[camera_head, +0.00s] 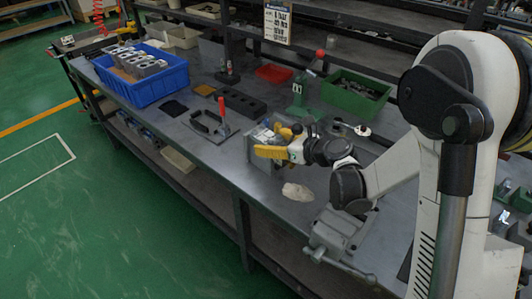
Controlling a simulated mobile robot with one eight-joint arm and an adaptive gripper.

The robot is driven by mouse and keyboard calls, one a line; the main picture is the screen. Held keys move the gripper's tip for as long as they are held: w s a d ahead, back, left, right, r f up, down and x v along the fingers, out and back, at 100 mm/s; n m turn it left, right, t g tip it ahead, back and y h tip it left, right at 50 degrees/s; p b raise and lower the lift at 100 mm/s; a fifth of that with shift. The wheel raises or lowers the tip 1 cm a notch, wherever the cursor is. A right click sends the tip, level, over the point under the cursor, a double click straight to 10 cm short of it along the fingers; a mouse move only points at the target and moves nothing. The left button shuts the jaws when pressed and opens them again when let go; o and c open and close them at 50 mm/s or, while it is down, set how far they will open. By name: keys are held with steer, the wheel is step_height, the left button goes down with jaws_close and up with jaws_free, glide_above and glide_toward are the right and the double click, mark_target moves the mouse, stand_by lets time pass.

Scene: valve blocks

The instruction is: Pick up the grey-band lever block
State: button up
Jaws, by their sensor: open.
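Several grey metal blocks (148,66) stand in a blue bin (165,84) at the far left end of the workbench. They are too small in view to tell a grey band or a lever on any of them. My gripper (276,143), with yellow fingers, is open above the middle of the bench, well to the right of the bin. A grey boxy object (255,148) stands just behind and left of the fingers. It is partly hidden by them, and I cannot tell whether they touch it.
On the workbench (215,155) are a clamp with a red handle (224,116), a black holed block (241,103), a green press (299,92), a green bin (354,93), a red tray (274,73), a pale rag (298,192) and a grey vise (337,230). Shelves stand behind.

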steer(key=shift+r, duration=0.1)
steer(key=c, duration=1.5)
